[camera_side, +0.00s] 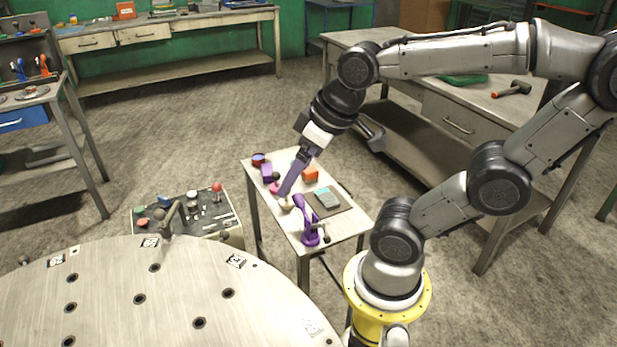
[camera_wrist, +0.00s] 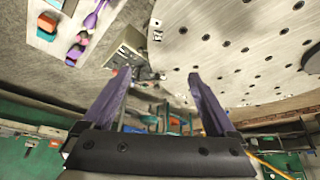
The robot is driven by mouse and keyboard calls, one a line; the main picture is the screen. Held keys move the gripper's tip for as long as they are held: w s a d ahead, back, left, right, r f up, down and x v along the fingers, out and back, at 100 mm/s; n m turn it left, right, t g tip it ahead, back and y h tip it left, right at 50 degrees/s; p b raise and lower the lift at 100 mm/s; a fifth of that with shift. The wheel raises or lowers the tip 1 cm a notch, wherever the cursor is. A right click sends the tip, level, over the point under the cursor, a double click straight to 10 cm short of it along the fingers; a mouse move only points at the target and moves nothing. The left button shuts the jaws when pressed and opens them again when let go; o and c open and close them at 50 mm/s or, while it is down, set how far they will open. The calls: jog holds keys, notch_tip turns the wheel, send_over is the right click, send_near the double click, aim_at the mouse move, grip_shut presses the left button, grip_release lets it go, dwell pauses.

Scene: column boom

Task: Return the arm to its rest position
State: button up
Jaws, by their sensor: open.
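My gripper (camera_side: 289,187) hangs from the raised arm with its purple fingers angled down and left. In the side view it overlaps the small table (camera_side: 341,228) that holds several small objects; how far above the table it is I cannot tell. In the wrist view my gripper (camera_wrist: 158,82) shows two purple fingers spread wide apart, with nothing between them. The small table shows at the upper left of the wrist view (camera_wrist: 64,57), well away from the fingertips.
A round metal table (camera_side: 110,290) with holes fills the lower left. A control box (camera_side: 190,214) with a red knob stands behind it. A workbench (camera_side: 455,118) with a hammer (camera_side: 511,89) stands at the right, behind my arm. Open floor (camera_side: 160,120) lies at the back left.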

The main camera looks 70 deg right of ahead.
jog(key=s+a, duration=0.1)
jog(key=s+a+n, duration=0.1)
jog(key=shift+s+r+y, duration=0.1)
jog(key=shift+s+y, duration=0.2)
jog(key=shift+s, duration=0.05)
